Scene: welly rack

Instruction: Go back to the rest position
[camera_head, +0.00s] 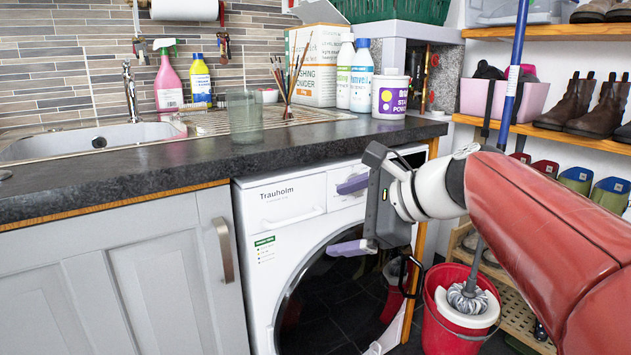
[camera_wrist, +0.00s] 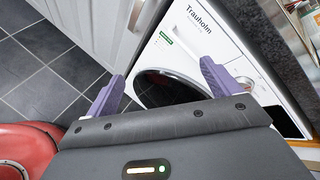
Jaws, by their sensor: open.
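My gripper (camera_head: 352,216) hangs in front of the white washing machine (camera_head: 278,212), below the worktop edge. Its two purple fingers are spread wide apart with nothing between them. In the wrist view, my gripper (camera_wrist: 162,90) points toward the washing machine (camera_wrist: 178,40), with its round dark door between the fingers. The fingers look clear of the machine, but I cannot tell the exact gap. My red arm reaches in from the right in the head view.
The dark worktop (camera_head: 150,165) holds a glass (camera_head: 244,116), bottles and tubs near its back. A red mop bucket (camera_head: 445,335) with a mop stands at the right, below my arm. A shoe rack (camera_head: 560,135) lies behind it. Tiled floor (camera_wrist: 50,75) is clear at the left in the wrist view.

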